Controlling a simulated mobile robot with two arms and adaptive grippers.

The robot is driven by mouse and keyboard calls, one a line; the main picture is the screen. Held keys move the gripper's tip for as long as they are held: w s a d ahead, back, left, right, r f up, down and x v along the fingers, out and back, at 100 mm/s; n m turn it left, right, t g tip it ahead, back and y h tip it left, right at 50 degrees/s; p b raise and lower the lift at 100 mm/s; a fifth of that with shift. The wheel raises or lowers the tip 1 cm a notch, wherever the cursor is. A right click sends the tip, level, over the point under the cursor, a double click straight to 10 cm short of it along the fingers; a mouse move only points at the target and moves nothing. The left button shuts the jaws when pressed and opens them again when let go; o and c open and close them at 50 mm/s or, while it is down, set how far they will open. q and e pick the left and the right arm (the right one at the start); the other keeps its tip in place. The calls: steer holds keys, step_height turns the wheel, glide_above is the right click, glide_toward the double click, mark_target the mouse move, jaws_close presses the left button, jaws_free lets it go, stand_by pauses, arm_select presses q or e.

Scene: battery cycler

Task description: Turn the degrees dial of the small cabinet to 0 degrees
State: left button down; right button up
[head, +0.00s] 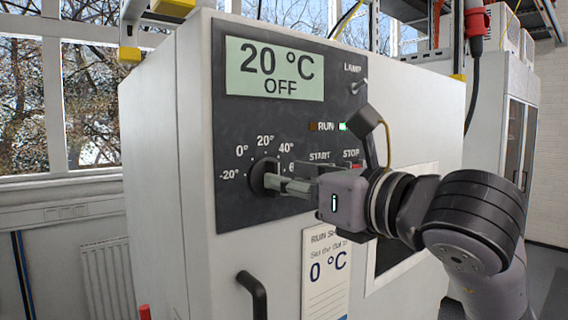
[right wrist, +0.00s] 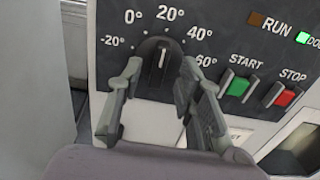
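The small cabinet (head: 190,130) stands in front of me with a dark control panel. Its round black degrees dial (head: 264,176) has marks from -20° to 60°. In the right wrist view, the dial (right wrist: 158,58) has a white pointer line that points up, close to 20°. The display (head: 274,70) reads 20 °C and OFF. My right gripper (head: 276,184) reaches in from the right at the dial. In the right wrist view, its fingers (right wrist: 160,72) are apart, one on each side of the dial; I cannot tell whether they touch it. My left gripper is not in view.
A START button (right wrist: 239,87) and a red STOP button (right wrist: 285,97) sit right of the dial. A lamp switch (head: 358,87) is above. A run sheet (head: 325,285) reading 0 °C hangs below the panel. A black handle (head: 253,296) juts out at the lower left.

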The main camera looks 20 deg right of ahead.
steer(key=shift+x, duration=1.15)
steer(key=shift+c, duration=0.5)
jaws_close()
